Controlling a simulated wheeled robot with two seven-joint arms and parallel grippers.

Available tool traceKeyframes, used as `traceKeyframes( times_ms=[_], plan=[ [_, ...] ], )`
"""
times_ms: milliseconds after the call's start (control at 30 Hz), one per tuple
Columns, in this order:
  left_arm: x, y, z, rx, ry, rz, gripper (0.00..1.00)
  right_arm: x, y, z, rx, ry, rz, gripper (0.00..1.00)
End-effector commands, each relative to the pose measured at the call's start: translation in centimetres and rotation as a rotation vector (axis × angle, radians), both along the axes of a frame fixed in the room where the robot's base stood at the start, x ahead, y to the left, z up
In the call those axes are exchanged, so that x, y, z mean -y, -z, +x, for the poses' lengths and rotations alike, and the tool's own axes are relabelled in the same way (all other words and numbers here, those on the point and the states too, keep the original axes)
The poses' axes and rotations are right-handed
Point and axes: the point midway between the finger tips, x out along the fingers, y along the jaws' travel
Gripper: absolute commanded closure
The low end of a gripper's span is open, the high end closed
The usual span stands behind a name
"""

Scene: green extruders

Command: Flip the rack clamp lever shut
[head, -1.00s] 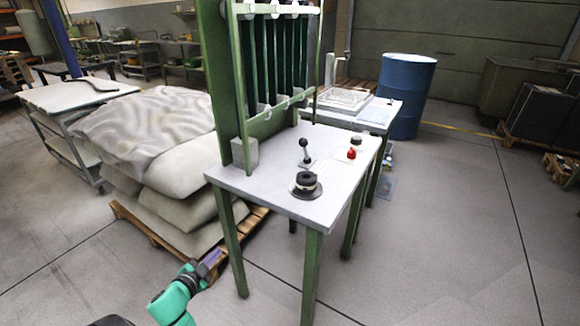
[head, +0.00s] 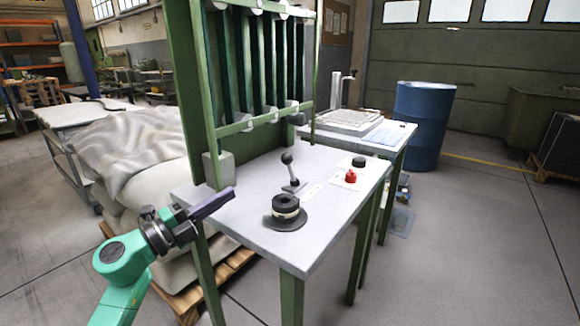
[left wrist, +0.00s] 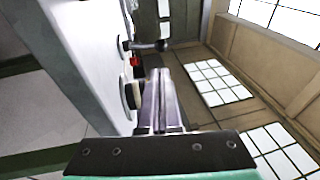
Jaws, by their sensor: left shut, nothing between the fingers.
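The lever (head: 291,176), a metal stem with a black ball knob, stands nearly upright on the light grey top of the green bench (head: 240,222), leaning slightly left. The green rack (head: 250,70) with several dark vertical plates rises behind it. My left gripper (head: 228,194) is shut and empty, left of the lever and apart from it, over the bench's near left edge. In the left wrist view, the shut fingers (left wrist: 159,82) point toward the controls, with the bench top sideways at the left. My right gripper is not in view.
A black round knob on a dark disc (head: 286,212) stands in front of the lever. A red button (head: 351,176) and a black button (head: 359,161) sit to its right. Sacks (head: 125,150) on a pallet lie left; a blue drum (head: 420,125) stands behind right.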

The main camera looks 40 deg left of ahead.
Motion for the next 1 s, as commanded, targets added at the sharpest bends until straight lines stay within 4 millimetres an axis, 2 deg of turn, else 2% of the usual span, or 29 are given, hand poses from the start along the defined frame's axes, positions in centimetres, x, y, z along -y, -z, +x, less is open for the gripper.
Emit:
traceKeyframes(
  times_ms=[467, 567, 1000],
  plan=[
    [0.2, -0.1, 0.5, 0.0, 0.004, 0.006, 1.0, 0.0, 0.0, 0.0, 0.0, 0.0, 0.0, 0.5],
    [0.4, -0.4, 1.8, 0.001, 0.005, 0.007, 1.0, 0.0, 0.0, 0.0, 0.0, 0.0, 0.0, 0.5],
    [2.0, -2.1, 10.9, 0.003, 0.003, 0.006, 1.0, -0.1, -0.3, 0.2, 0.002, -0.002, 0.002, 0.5]
  ],
)
